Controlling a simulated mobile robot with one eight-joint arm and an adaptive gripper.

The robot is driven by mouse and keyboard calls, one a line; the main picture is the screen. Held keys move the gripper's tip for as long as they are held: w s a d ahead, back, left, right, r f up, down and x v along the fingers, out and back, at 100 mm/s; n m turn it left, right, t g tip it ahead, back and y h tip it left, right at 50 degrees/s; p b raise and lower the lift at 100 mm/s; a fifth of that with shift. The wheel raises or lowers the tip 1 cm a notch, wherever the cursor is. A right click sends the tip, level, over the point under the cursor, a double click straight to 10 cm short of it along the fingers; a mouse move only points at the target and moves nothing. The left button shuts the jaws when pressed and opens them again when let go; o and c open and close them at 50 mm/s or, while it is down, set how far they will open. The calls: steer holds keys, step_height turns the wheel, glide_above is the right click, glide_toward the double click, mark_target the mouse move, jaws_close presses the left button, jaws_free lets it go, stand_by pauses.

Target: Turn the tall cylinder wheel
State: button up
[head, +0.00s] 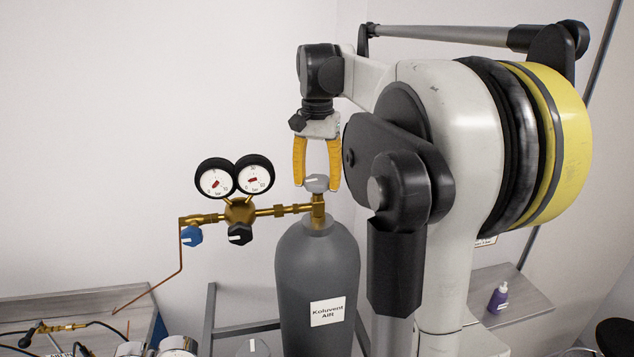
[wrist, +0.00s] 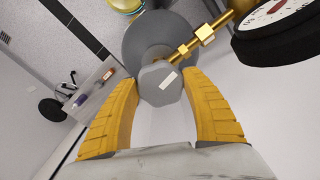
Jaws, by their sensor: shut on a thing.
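The tall grey cylinder (head: 300,280) stands upright with a white label (head: 327,311) reading "Koluvent AIR". Its grey wheel (head: 316,184) sits on top of the brass valve (head: 318,210). My gripper (head: 317,184) points down from above, with its yellow fingers on either side of the wheel. In the wrist view the wheel (wrist: 160,84), with a white mark on its top, lies between the fingertips (wrist: 162,84). My gripper is shut on the wheel. The far faces of the wheel are hidden.
A brass regulator (head: 239,212) with two round gauges (head: 235,178) sticks out left of the valve, with a blue knob (head: 191,236) and a black knob (head: 240,234). A table (head: 70,305) with hoses is at lower left. A purple bottle (head: 498,298) stands on a shelf at right.

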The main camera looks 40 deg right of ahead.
mark_target(319, 179)
steer(key=n, duration=0.7)
steer(key=shift+s+d, duration=0.1)
steer(key=n+b, duration=0.1)
steer(key=n, duration=0.5)
steer(key=shift+n, duration=0.4)
steer(key=o, duration=1.2)
steer(key=shift+r, duration=0.1)
step_height(319, 179, up, 12)
